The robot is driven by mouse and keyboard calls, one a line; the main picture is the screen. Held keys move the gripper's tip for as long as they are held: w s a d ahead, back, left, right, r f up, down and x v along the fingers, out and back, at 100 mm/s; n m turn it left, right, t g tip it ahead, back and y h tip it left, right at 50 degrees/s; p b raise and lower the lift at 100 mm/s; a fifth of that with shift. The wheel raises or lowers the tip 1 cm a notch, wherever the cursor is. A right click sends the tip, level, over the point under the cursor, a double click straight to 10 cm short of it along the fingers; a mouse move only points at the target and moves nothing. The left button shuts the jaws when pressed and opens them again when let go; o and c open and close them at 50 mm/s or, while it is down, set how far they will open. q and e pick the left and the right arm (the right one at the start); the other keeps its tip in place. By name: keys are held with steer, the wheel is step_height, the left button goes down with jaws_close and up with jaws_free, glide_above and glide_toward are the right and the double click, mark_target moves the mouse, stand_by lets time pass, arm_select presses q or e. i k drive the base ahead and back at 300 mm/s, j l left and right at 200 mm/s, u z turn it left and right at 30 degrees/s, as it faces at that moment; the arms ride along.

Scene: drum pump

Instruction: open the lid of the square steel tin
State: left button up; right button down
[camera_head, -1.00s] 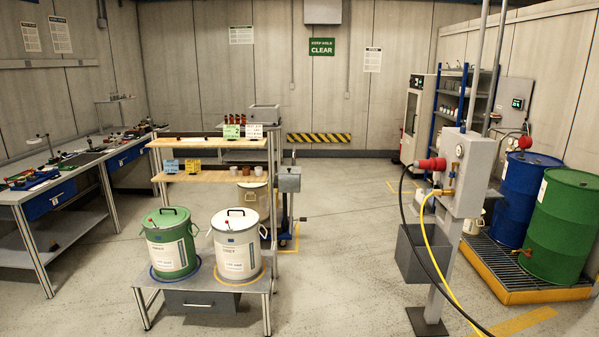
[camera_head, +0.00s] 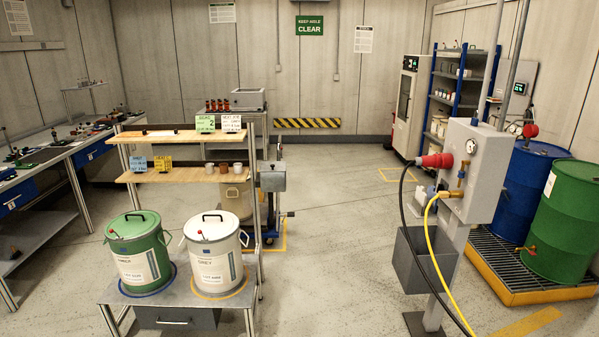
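Neither of my grippers is in view. I cannot surely tell the square steel tin. A square grey steel box (camera_head: 249,99) sits on the back bench behind the shelf rack, small in the view. Its details are too small to make out. A second grey box (camera_head: 272,177) is mounted on a post right of the rack.
A green pail (camera_head: 138,247) and a white pail (camera_head: 213,247) stand lidded on a low steel bench. A shelf rack (camera_head: 185,175) rises behind them. A pump post (camera_head: 473,170) with hoses and drums (camera_head: 563,220) on a yellow pallet are right. The middle floor is clear.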

mark_target(265, 166)
steer(key=i, duration=1.7)
steer(key=i+l+u, duration=0.1)
steer(key=i, duration=1.6)
